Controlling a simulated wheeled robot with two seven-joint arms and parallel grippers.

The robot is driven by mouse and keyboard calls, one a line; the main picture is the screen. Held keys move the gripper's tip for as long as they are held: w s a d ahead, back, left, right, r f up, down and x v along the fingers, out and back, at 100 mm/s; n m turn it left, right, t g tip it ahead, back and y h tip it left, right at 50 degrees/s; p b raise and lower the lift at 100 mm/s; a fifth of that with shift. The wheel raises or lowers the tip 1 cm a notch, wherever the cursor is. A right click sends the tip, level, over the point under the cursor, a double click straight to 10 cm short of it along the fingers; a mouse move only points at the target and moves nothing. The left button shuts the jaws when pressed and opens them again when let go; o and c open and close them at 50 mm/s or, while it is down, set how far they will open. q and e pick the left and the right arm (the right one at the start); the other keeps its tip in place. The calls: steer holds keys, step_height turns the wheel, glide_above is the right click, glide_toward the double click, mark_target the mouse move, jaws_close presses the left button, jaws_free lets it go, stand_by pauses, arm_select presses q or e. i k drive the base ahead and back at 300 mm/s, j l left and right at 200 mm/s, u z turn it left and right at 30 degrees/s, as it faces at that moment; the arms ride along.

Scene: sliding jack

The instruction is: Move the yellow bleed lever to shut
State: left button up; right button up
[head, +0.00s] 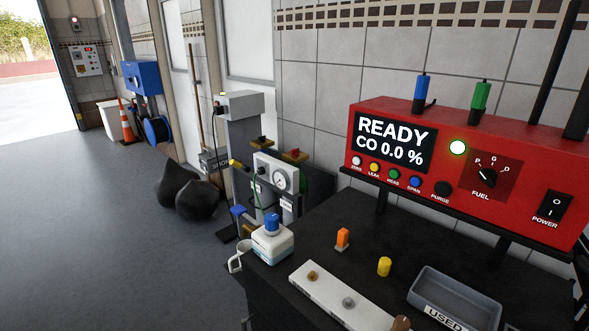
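A small lever with a yellow handle (237,165) sticks out to the left of a pale panel with a round gauge (279,180). The panel is on a grey jack-like unit (242,133) by the wall, left of the middle. The handle looks tilted, but it is too small to tell whether it stands at open or shut. Any marking beside it cannot be read. Neither of my grippers is in view.
A dark bench (335,215) fills the front right, with a white bottle (272,245), an orange block (342,238), a yellow cylinder (384,266) and a grey tray (470,288). A red analyser (470,160) stands above it. Black bags (187,192) lie left of the unit; open floor (90,240) spreads further left.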

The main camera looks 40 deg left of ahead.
mark_target(238, 164)
steer(key=u, duration=1.7)
